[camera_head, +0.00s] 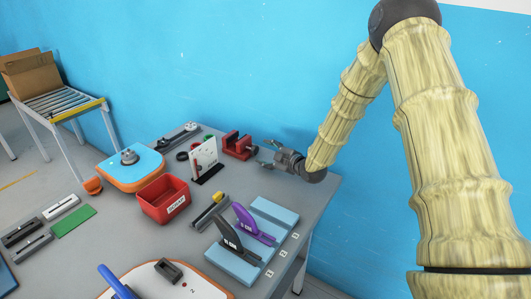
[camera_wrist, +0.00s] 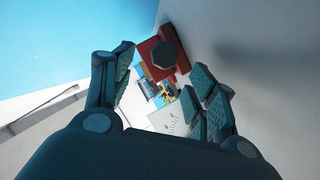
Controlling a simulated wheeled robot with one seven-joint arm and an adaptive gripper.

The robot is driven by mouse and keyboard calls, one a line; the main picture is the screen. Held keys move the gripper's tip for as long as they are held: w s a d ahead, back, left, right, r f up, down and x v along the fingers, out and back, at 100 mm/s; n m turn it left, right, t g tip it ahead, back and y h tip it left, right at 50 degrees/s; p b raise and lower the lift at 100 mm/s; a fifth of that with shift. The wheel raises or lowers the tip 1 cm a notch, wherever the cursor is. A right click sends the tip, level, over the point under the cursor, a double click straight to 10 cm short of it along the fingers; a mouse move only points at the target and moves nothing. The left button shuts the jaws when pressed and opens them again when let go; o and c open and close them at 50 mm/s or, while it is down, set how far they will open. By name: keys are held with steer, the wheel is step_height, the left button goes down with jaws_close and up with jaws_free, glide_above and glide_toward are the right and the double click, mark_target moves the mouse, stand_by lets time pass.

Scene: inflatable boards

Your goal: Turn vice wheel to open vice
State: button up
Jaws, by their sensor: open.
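The red vice (camera_head: 238,146) sits at the back of the grey table in the head view, near the blue wall. In the wrist view, the red vice (camera_wrist: 168,38) lies ahead of my fingers, with its dark round wheel (camera_wrist: 164,55) facing me. My gripper (camera_head: 268,153) is to the right of the vice in the head view, level with it and apart from it. It also shows in the wrist view (camera_wrist: 160,85), with its two fingers spread wide and nothing between them. The wheel is beyond the fingertips. The wheel is hard to make out in the head view.
A white board (camera_head: 203,155) stands just left of the vice. A red bin (camera_head: 163,199), a blue-topped board (camera_head: 131,168) and light blue stands with black and purple holders (camera_head: 265,232) occupy the table (camera_head: 215,182). The blue wall (camera_head: 230,60) is close behind the vice.

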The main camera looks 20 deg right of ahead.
steer(key=shift+p+v, duration=0.65)
steer(key=shift+v, duration=2.1)
steer(key=shift+d+r, duration=0.1)
steer(key=shift+r, duration=0.1)
steer(key=v, duration=1.2)
steer(key=m+g+y+p, duration=0.3)
steer(key=m, duration=0.3)
glide_toward(256, 149)
steer(key=shift+m, duration=0.3)
steer(key=shift+p+x, duration=1.15)
steer(key=shift+x, duration=3.8)
steer(key=shift+d, duration=0.15)
